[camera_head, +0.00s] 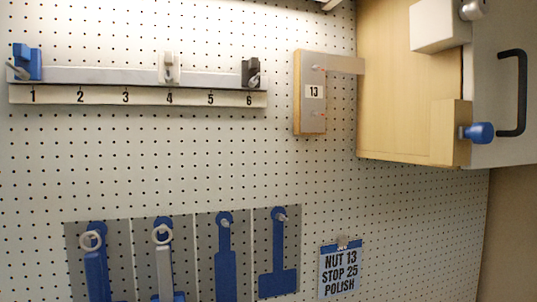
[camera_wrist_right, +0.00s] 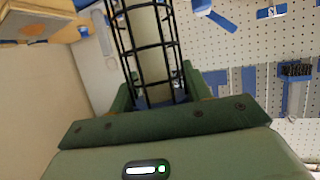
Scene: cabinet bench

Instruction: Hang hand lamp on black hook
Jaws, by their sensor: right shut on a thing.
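The black hook (camera_head: 250,72) sits at the right end of the wall rail in the head view, above number 6. Its pale peg shows and nothing hangs on it. My right gripper (camera_wrist_right: 158,98) shows only in the right wrist view. It is shut on the hand lamp (camera_wrist_right: 146,42), a pale tube inside a black wire cage. The cage points away from the gripper, and the lamp's lower part is hidden between the fingers. Neither the lamp nor my right gripper shows in the head view. My left gripper is in no view.
The rail (camera_head: 115,76) also carries a blue hook (camera_head: 27,63) and a white hook (camera_head: 168,68). A wooden block marked 13 (camera_head: 311,115) and an open cabinet (camera_head: 405,90) stand out to the right. Tool silhouettes (camera_head: 225,265) and a sign (camera_head: 340,272) are below.

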